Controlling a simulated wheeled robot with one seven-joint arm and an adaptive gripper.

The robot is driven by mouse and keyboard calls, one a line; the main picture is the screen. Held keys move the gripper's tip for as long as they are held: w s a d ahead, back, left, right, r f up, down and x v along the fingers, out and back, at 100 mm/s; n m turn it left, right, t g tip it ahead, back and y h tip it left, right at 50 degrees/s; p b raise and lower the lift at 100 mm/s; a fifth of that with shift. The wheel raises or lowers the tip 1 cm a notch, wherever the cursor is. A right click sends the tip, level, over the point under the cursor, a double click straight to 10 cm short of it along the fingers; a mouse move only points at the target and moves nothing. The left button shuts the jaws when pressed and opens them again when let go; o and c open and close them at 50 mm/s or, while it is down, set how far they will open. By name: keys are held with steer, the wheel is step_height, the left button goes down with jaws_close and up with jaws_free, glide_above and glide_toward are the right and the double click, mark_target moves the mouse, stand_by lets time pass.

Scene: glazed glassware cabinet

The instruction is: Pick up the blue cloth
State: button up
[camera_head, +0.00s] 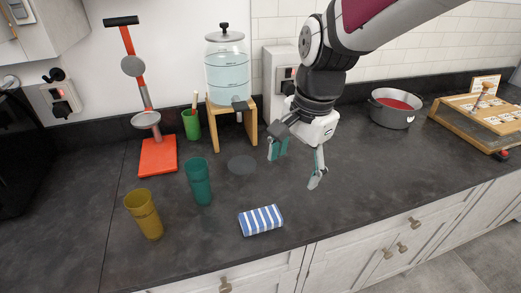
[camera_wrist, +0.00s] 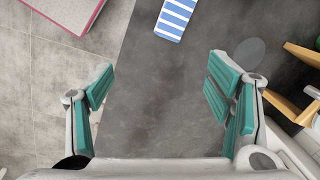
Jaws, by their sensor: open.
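The blue cloth (camera_head: 261,220) is a folded, blue-and-white striped piece lying flat on the dark countertop, close to its front edge. It also shows at the top of the wrist view (camera_wrist: 175,17), ahead of my fingertips and right of centre. My gripper (camera_head: 295,169) is open and empty, above the counter, up and to the right of the cloth in the head view. In the wrist view its two fingers (camera_wrist: 158,83) are wide apart with only bare counter between them. The gripper does not touch the cloth.
A teal cup (camera_head: 199,181) and a yellow cup (camera_head: 144,214) stand left of the cloth. A water dispenser (camera_head: 228,70) on a wooden stand is behind. A grey pot (camera_head: 394,108) with red contents and a wooden tray (camera_head: 459,123) are at right. The counter around the cloth is clear.

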steer(key=w+a+f+m+g+h+p, duration=0.1)
steer(key=w+a+f+m, duration=0.25)
steer(key=a+f, duration=0.35)
glide_above(261, 216)
steer(key=shift+m, duration=0.35)
step_height(261, 216, down, 8)
steer(key=shift+a+r, duration=0.1)
steer(key=shift+r, duration=0.15)
steer(key=shift+f, duration=3.1)
steer(key=c, duration=1.2)
